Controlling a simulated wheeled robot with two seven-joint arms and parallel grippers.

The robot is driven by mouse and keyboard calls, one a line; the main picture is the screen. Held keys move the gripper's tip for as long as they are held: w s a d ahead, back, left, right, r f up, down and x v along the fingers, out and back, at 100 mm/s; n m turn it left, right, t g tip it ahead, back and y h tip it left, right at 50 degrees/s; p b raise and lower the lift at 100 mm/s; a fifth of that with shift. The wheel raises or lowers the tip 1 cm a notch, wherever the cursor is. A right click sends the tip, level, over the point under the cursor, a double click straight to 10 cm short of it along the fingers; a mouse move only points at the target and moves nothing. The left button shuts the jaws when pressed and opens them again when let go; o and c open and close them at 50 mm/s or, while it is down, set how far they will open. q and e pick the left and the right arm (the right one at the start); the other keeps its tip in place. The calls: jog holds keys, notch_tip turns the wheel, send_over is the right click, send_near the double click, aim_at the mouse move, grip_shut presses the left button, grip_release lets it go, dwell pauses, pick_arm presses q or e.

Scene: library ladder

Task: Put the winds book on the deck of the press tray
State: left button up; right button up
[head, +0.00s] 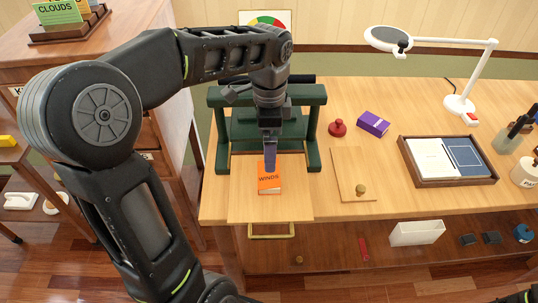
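The orange winds book (269,184) is over the pale wooden deck of the press tray (243,205), its lettering facing me. The tray sticks out toward me from the green press (313,125), with a brass handle below its front edge. My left gripper (270,165) points down at the far end of the book, and its fingers overlap that end in the view. I see the fingers nearly edge-on, so I cannot tell whether they grip the book. I also cannot tell whether the book rests fully on the deck. My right gripper is not in view.
Right of the press are a red knob-topped piece (338,127), a purple box (373,123), a wooden board with a knob (350,172) and a dark tray (451,182) with a white and a blue item. A white lamp (460,105) stands behind.

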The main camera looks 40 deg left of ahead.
pick_arm(q)
jog(key=shift+r, duration=0.5)
